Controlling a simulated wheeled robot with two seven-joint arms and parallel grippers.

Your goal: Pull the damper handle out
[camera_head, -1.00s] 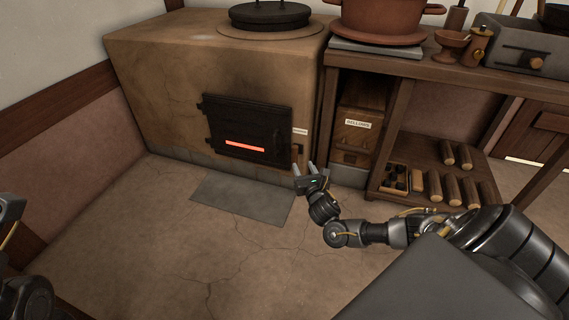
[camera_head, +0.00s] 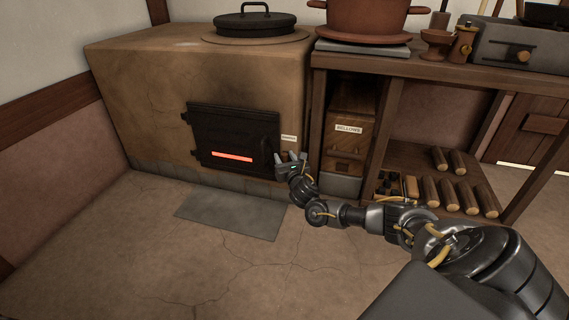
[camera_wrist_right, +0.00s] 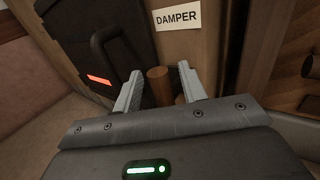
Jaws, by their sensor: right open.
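The damper handle (camera_wrist_right: 158,86) shows in the right wrist view as a round brown wooden peg below the white DAMPER label (camera_wrist_right: 178,17). My right gripper (camera_wrist_right: 159,74) is open, with one finger on each side of the handle. A gap shows on both sides, so the fingers do not look closed on it. In the head view my right gripper (camera_head: 291,157) is at the stove's front right, just below the small label (camera_head: 288,138), and hides the handle there. My left gripper is not in view.
The clay stove (camera_head: 140,95) has a black door (camera_head: 232,124) with a glowing slot, close left of my right gripper. A wooden bench (camera_head: 420,63) and the bellows box (camera_head: 349,130) stand close on the right. The floor (camera_head: 150,240) in front is mostly clear.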

